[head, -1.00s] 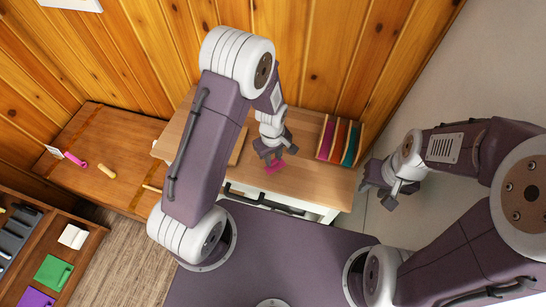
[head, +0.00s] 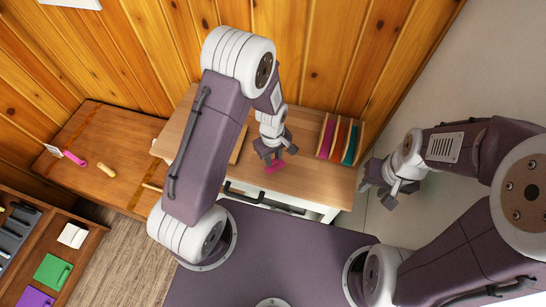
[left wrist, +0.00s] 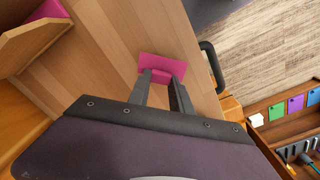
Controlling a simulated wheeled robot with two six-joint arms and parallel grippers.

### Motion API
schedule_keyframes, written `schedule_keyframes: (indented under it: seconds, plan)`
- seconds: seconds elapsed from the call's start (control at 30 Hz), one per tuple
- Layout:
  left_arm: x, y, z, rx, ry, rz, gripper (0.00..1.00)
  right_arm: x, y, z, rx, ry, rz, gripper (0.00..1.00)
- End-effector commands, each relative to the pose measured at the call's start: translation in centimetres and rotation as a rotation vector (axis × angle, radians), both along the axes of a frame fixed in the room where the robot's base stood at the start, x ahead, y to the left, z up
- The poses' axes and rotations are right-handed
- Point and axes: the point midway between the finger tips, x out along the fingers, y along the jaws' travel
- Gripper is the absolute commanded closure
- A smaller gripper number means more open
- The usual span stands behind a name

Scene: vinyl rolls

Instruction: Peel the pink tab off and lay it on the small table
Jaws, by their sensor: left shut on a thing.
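The pink tab (head: 276,167) is a small flat magenta piece over the front part of the small table (head: 305,187), which has a light wood top. My left gripper (head: 270,156) is shut on the tab. In the left wrist view the tab (left wrist: 165,66) shows at the tips of my left gripper's two fingers (left wrist: 162,80), low over the wood top. I cannot tell whether it touches the top. My right gripper (head: 378,190) looks open and empty, beyond the table's right end.
A wooden rack (head: 324,138) with magenta, orange and teal sheets stands at the table's right end. A dark handle (head: 258,199) is on its front. On a brown bench at left lie a pink roll (head: 75,159) and a tan one (head: 106,170). The table top between tab and rack is clear.

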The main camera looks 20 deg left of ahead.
Motion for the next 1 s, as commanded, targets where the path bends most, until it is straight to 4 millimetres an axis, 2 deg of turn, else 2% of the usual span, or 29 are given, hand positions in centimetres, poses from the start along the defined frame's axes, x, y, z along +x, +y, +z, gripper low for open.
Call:
schedule_keyframes:
  seconds: [0.3,0.77,1.0]
  plan:
    - [0.0,0.0,-1.3,0.000,0.000,0.000,1.00,0.0,0.0,-1.0,0.000,0.000,0.000,0.64]
    - [0.0,0.0,-1.4,0.000,0.000,0.000,1.00,0.0,0.0,-1.0,0.000,0.000,0.000,0.64]
    - [0.0,0.0,-2.4,-0.003,-0.003,0.000,1.00,0.0,0.0,-1.7,0.000,0.000,0.000,0.64]
